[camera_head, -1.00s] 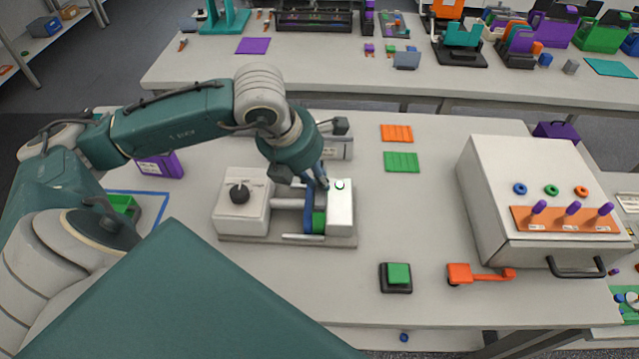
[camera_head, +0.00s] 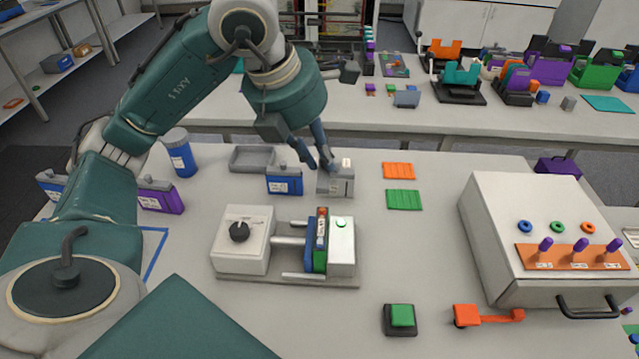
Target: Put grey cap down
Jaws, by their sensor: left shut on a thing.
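My left gripper (camera_head: 326,163) points down at the back of the near table, its fingertips close together. It is shut on the grey cap, which is small and hard to tell from the fingertips. The fingertips are at the top of a grey block (camera_head: 338,187) with a pale label. I cannot tell whether the cap touches the block. In front, the white cycler fixture (camera_head: 243,250) with a black knob holds upright blue and green pieces (camera_head: 319,245) between its two blocks. My right gripper is not in view.
A blue case (camera_head: 285,184) stands left of the grey block, with a grey tray (camera_head: 252,158) behind it. Orange (camera_head: 398,170) and green (camera_head: 404,199) plates lie to the right. A large white box (camera_head: 525,215) with purple levers stands at far right. The table's front middle has a green button (camera_head: 402,315).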

